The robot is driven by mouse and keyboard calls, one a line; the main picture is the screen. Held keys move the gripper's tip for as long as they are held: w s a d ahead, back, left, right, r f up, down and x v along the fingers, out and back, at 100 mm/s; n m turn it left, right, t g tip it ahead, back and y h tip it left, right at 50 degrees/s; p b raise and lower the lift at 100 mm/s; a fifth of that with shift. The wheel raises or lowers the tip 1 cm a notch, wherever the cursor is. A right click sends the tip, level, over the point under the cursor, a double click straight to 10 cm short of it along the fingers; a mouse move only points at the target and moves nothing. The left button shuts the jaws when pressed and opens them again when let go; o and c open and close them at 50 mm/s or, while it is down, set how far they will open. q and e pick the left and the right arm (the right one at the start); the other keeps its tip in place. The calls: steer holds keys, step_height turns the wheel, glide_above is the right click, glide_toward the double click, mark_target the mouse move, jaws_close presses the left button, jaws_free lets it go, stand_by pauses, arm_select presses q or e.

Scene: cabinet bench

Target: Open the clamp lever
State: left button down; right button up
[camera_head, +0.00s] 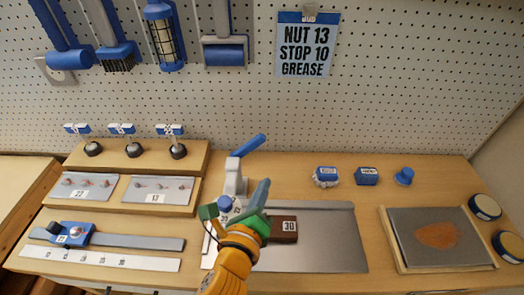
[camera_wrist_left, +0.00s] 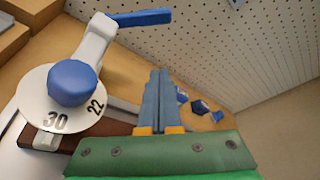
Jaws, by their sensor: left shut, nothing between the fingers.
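The clamp has a pale grey upright arm (camera_head: 234,178) with a blue lever (camera_head: 248,146) slanting up to the right from its top. In the left wrist view the blue lever (camera_wrist_left: 140,18) extends right from the grey arm (camera_wrist_left: 95,42). A blue knob (camera_wrist_left: 72,83) sits on a white dial (camera_wrist_left: 40,110) marked 30 and 22, beside the arm. My left gripper (camera_head: 264,184) is shut and empty, its fingers together. It is right of the clamp arm and below the lever in the picture, apart from the lever. Its fingertips also show in the left wrist view (camera_wrist_left: 160,73).
Two small blue-topped items and a blue knob (camera_head: 404,176) stand behind. A framed grey tray (camera_head: 445,265) is at right. A pegboard with hanging tools rises at the back.

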mark_target(248, 148)
arm_select(q)
steer(key=x, duration=1)
steer(key=a+r+p, duration=0.2)
steer(key=a, duration=0.1)
steer(key=shift+w+r+p, duration=0.1)
steer(key=shift+r+p, duration=0.2)
steer(key=shift+p, duration=0.05)
steer(key=shift+d, duration=0.1)
steer(key=shift+w, duration=0.1)
